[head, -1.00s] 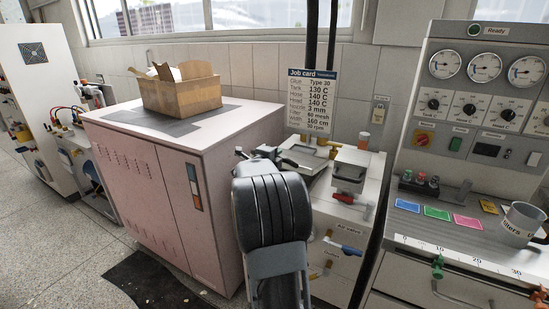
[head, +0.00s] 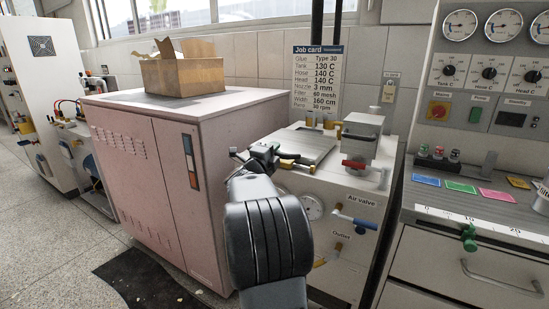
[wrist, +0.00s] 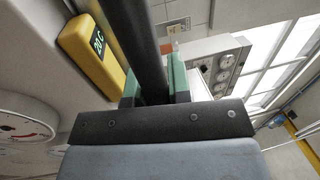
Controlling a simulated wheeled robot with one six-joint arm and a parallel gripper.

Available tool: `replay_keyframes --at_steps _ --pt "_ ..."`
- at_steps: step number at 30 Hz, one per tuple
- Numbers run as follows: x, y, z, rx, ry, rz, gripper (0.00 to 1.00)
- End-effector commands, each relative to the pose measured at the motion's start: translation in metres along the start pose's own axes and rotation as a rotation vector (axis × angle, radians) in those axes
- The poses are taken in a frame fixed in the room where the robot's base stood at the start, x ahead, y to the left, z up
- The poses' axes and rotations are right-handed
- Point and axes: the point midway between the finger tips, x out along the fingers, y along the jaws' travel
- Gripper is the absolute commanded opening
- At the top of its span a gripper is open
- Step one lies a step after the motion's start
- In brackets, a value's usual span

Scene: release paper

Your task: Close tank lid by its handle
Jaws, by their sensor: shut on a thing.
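The tank (head: 340,190) is a pale unit with gauges and valves on its front, right of the pink cabinet. A grey metal plate, which looks like the tank lid (head: 303,146), lies about flat on its top. I cannot tell whether it sits fully down. My gripper (head: 264,157) is at the left edge of this plate, partly hidden behind my own arm. In the wrist view, the green finger pads of my gripper (wrist: 155,85) are shut on a dark bar, which looks like the handle (wrist: 140,40).
A yellow display marked 20 C (wrist: 92,45) and a gauge (wrist: 28,130) are close to my gripper. A silver box (head: 362,137) with a red lever (head: 354,164) stands right of the plate. The pink cabinet (head: 165,165) bounds the left, the control console (head: 490,190) the right.

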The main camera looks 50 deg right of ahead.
Motion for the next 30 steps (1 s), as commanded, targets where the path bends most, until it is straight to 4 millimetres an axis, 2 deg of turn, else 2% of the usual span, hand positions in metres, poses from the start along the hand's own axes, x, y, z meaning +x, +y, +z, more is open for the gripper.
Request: replay_keyframes --at_steps 1,16,17,21,24,30 --pt "-0.0033 0.0076 0.0009 0.001 -0.002 -0.012 0.00" --pt "-0.0056 0.0131 0.0016 0.000 -0.003 -0.019 0.00" --pt "-0.0056 0.0135 0.0015 0.000 -0.003 -0.019 0.22" --pt "-0.0050 0.0133 0.0009 -0.001 -0.002 -0.019 0.35" --pt "-0.0043 0.0122 0.0002 -0.001 0.000 -0.022 0.44" --pt "-0.0038 0.0101 -0.0004 -0.001 0.001 -0.025 0.44"
